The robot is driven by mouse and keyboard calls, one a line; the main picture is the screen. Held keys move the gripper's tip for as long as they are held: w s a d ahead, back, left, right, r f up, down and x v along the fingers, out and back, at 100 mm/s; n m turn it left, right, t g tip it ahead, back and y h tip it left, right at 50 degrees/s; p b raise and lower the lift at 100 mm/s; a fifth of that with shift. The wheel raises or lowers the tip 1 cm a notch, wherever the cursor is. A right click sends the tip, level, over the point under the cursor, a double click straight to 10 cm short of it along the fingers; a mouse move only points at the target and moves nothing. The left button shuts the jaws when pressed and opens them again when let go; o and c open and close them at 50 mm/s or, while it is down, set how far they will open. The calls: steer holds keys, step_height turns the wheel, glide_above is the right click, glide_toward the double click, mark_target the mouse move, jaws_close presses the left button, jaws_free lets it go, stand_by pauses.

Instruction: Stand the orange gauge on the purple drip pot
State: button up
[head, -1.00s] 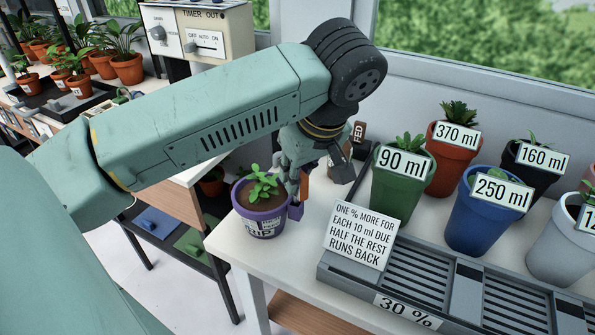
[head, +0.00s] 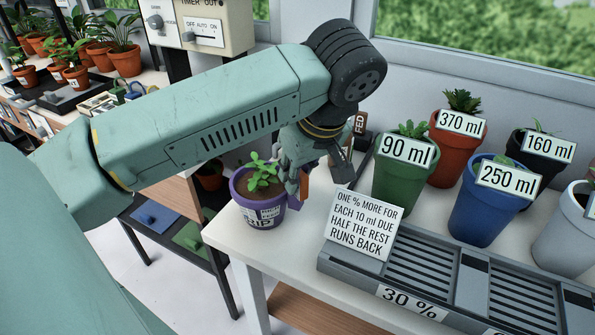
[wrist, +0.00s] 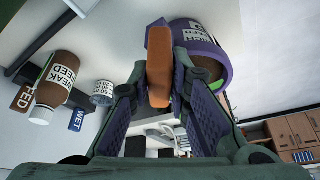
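The purple drip pot (head: 268,217) holds a small green plant and stands upright near the left end of the white bench. It also shows at the top right of the wrist view (wrist: 226,62). My gripper (head: 300,180) is just right of the pot's rim in the head view. The orange gauge (wrist: 160,66) is between my fingertips in the wrist view, and my gripper looks shut on it. Only a sliver of the gauge (head: 304,186) shows in the head view. The gauge overlaps the pot's edge in the picture; I cannot tell whether they touch.
A sign card (head: 362,226) leans on a grey slatted tray (head: 425,262) right of the pot. A green pot (head: 403,180), a red pot (head: 456,150) and a blue pot (head: 485,215) stand behind it. A brown bottle (wrist: 58,80) lies left in the wrist view.

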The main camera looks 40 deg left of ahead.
steer(key=o, duration=0.5)
steer(key=shift+o, duration=0.4)
steer(key=o, duration=0.4)
steer(key=shift+r, duration=0.1)
steer(key=shift+r+p, duration=2.75)
steer(key=shift+r, duration=1.25)
steer(key=shift+f, duration=0.1)
